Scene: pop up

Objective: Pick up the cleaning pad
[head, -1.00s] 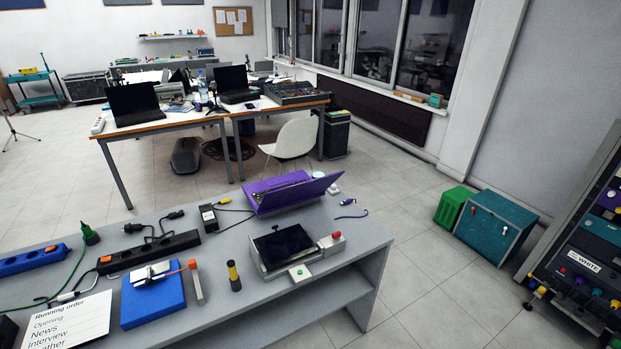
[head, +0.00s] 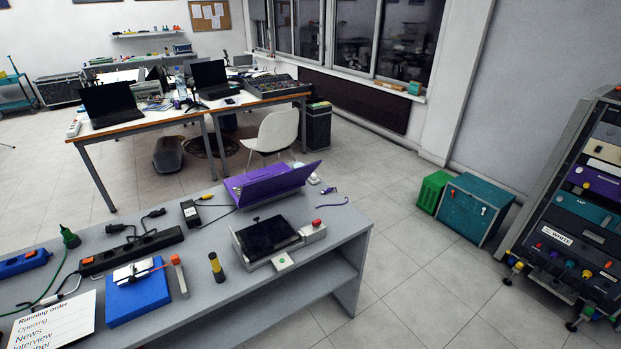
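I cannot tell for sure which thing is the cleaning pad. A blue, flat, square block (head: 142,302) lies on the grey table (head: 215,308) at the lower left, with a small white and metal item (head: 133,272) on top. A purple open case (head: 268,186) stands at the table's back edge. A device with a dark screen (head: 268,237) lies in front of it. Neither of my grippers shows in the head view.
Black and blue power strips (head: 131,252), a yellow-black cylinder (head: 216,267) and a printed sheet (head: 58,325) crowd the table. A teal box (head: 473,209), a green crate (head: 432,191) and an equipment rack (head: 572,215) stand at right. Floor between is clear.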

